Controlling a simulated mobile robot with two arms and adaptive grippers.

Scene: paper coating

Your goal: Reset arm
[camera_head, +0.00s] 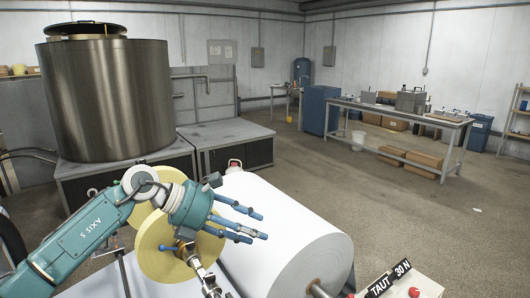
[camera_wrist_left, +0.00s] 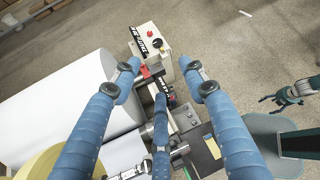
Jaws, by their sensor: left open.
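My left gripper (camera_head: 258,228) comes in on the teal arm from the left, its blue fingers spread and empty. It hangs in front of and above the large white paper roll (camera_head: 295,240); I cannot tell whether it touches it. In the left wrist view its fingers (camera_wrist_left: 162,80) are apart, with the control box (camera_wrist_left: 152,45) seen between and beyond them. The white roll (camera_wrist_left: 70,95) lies at left there. A dark teal gripper (camera_wrist_left: 288,96), apparently my right one, shows small at the right edge; its jaw state is unclear.
A yellow roll (camera_head: 150,258) sits beside the white roll, partly hidden by my arm. The control box (camera_head: 395,283), labelled "TAUT 30 N", stands at lower right. A large metal tank (camera_head: 108,100) rises at left. A workbench (camera_head: 398,112) stands far back; floor between is open.

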